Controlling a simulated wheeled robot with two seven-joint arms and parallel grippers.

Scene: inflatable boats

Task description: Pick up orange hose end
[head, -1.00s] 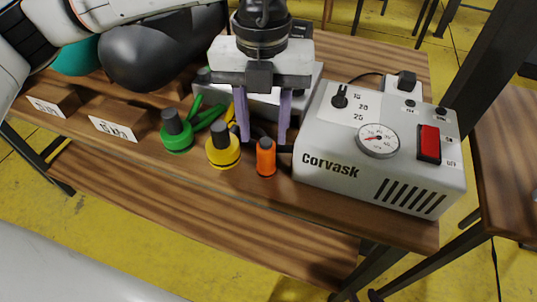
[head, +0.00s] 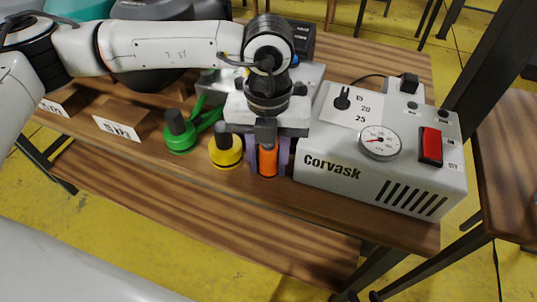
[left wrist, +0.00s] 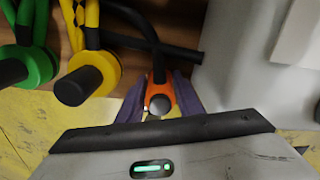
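The orange hose end (head: 268,162) stands upright near the front edge of the wooden bench, just left of the grey pump box. My left gripper (head: 268,158) is above it, pointing down, with one purple finger on each side. In the left wrist view the orange hose end (left wrist: 161,97) with its dark tip sits between the purple fingers (left wrist: 160,98), which appear to press against its sides. A black hose runs from it toward the back. The gripper's body hides its upper part in the head view. My right gripper is not in view.
A yellow hose end (head: 226,152) stands close on the left, and a green one (head: 179,135) beyond it. The grey Corvask pump (head: 375,150) stands close on the right. Wooden blocks with labels (head: 117,125) are farther left. The bench front strip is clear.

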